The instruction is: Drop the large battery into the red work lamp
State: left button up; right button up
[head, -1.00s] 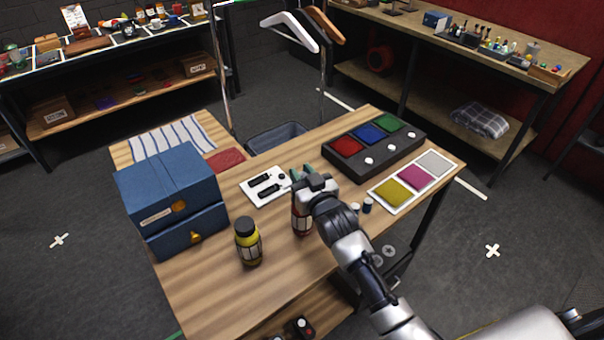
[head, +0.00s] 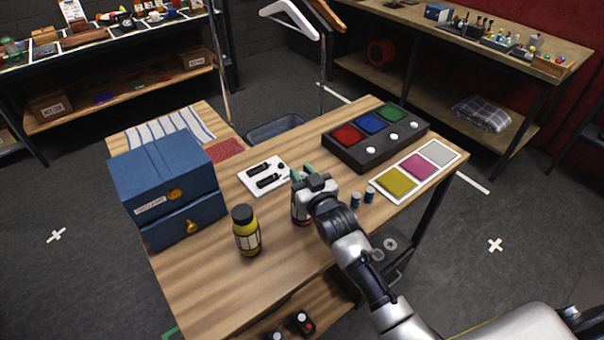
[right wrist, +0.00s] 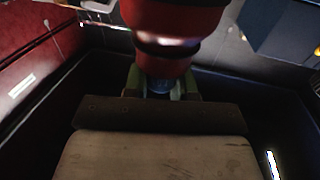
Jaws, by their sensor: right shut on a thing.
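The red work lamp (head: 301,217) stands on the wooden table, mostly hidden behind my right gripper (head: 302,175). In the right wrist view the lamp (right wrist: 175,18) fills the top centre, close beyond the green fingertips (right wrist: 162,84). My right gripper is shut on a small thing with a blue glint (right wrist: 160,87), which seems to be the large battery. It is at the lamp's top; whether any of it is inside the lamp is hidden. Two other blue batteries, one (head: 356,200) beside another (head: 370,195), stand to the right of the gripper. My left gripper is not in view.
A yellow lamp (head: 246,232) stands left of the red one. A blue drawer box (head: 168,185) is at the table's left. A white card (head: 262,178), a dark button console (head: 345,160) and a colour-swatch panel (head: 413,173) lie behind and right. The front table area is clear.

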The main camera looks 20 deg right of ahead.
jog(key=o, duration=1)
jog(key=shift+s+f, duration=0.1)
jog(key=shift+s, duration=0.1)
jog(key=s, duration=0.3)
jog(key=s+d+b, duration=0.1)
jog(key=s, duration=0.3)
jog(key=s+b, duration=0.1)
jog(key=s, duration=0.2)
jog(key=shift+s+d, duration=0.15)
jog(key=shift+d, duration=0.2)
